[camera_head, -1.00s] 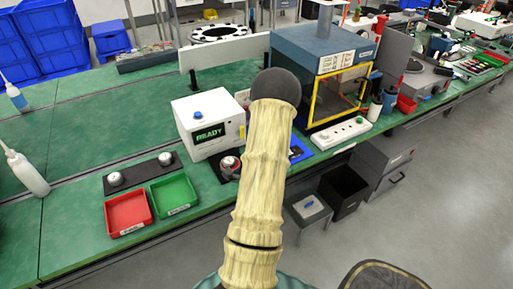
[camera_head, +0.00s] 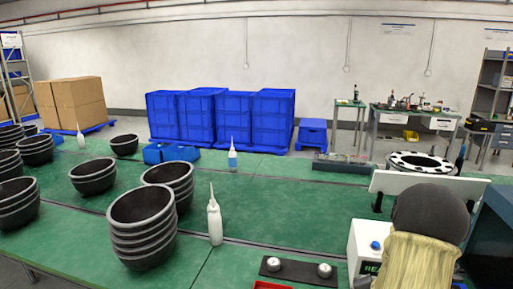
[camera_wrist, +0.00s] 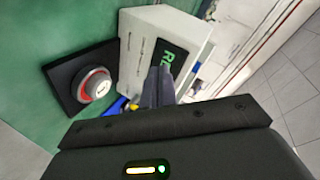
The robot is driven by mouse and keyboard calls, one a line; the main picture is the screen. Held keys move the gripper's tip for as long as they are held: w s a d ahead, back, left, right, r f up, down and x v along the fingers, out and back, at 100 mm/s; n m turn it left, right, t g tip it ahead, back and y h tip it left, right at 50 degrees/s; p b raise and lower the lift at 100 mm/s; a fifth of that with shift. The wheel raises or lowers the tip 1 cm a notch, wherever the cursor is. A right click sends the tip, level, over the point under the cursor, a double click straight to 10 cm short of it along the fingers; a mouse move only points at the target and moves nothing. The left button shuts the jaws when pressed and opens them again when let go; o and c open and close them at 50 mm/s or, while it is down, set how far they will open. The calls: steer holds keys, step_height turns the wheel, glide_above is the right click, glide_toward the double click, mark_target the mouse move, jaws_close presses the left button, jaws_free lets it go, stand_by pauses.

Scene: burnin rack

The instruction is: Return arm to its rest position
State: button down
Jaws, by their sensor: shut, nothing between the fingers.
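In the wrist view my gripper (camera_wrist: 158,88) is shut and empty, its dark fingers over the front of the white box (camera_wrist: 140,45). The box's green-lettered display (camera_wrist: 170,62) is partly hidden behind the fingers. I cannot tell whether the fingers touch the box. In the head view my arm rises at the lower right, and my gripper is out of sight behind it. The same white box (camera_head: 364,243) with its blue button shows left of the arm, partly covered.
A black plate with a round silver and red knob (camera_wrist: 97,84) lies beside the box on the green bench (camera_head: 290,205). Stacks of black bowls (camera_head: 143,225) and a white bottle (camera_head: 215,220) stand at the left. A white upright panel (camera_head: 425,187) stands behind the arm.

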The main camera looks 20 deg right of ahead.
steer(key=w+a+r+n+g+y+p, duration=0.1)
steer(key=a+r+n+g+y+p, duration=0.15)
steer(key=a+n, duration=0.5)
steer(key=w+a+r+n+g+y+p, duration=0.1)
steer(key=a+r+n+y, duration=0.25)
steer(key=a, duration=0.75)
steer(key=s+a+r+n+g+y+p, duration=0.2)
steer(key=s+a+r+n+g, duration=0.2)
steer(key=s+a+n, duration=0.4)
steer(key=s+a, duration=0.1)
steer(key=a, duration=0.3)
steer(key=shift+a+r, duration=0.15)
steer(key=shift+a, duration=0.15)
